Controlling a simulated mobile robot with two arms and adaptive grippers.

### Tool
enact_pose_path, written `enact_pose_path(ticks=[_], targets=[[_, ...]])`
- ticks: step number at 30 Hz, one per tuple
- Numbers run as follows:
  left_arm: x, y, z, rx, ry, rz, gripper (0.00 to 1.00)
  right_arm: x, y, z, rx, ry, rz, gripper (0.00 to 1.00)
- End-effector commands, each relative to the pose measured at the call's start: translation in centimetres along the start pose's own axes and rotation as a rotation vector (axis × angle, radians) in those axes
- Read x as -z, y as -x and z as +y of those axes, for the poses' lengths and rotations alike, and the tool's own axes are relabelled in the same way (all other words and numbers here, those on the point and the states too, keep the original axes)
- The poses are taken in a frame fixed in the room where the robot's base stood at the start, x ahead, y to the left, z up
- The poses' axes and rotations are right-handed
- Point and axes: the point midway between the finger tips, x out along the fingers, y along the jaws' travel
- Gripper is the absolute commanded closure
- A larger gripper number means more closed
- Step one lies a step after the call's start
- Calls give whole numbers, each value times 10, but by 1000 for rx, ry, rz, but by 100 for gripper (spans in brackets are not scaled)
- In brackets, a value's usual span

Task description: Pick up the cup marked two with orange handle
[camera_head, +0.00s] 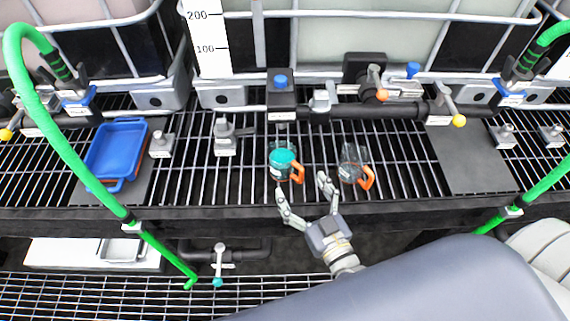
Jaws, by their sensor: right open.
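Two clear cups with orange handles stand on the black grating. The left cup (281,158) holds teal liquid and its handle points to the lower right. The right cup (350,160) looks empty, with its handle also at the lower right. The number markings on both are too small to read. My right gripper (302,190) is open and empty at the front edge of the grating, just in front of the two cups. One finger is below the left cup, the other lies between the cups. Whether a finger touches either cup cannot be told. My left gripper is not in view.
A black pipe with valves (385,110) runs behind the cups. A blue tray (116,153) lies at the left. Green hoses (75,160) cross the left and right sides. A dark flat plate (468,160) lies right of the cups. Large tanks stand behind.

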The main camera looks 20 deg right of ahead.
Motion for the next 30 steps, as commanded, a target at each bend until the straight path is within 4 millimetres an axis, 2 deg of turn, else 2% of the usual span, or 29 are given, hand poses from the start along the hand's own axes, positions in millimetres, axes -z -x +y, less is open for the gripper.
enact_pose_path(ticks=[9, 17, 25, 30], targets=[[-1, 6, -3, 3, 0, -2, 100, 2, -44, 1, -6, 0, 7, 20], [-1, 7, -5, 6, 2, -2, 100, -1, -60, 1, -4, 0, 5, 20], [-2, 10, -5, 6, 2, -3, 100, -6, -95, 0, -4, 1, 7, 20], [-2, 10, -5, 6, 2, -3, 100, -7, -105, -1, -4, 0, 5, 20]])
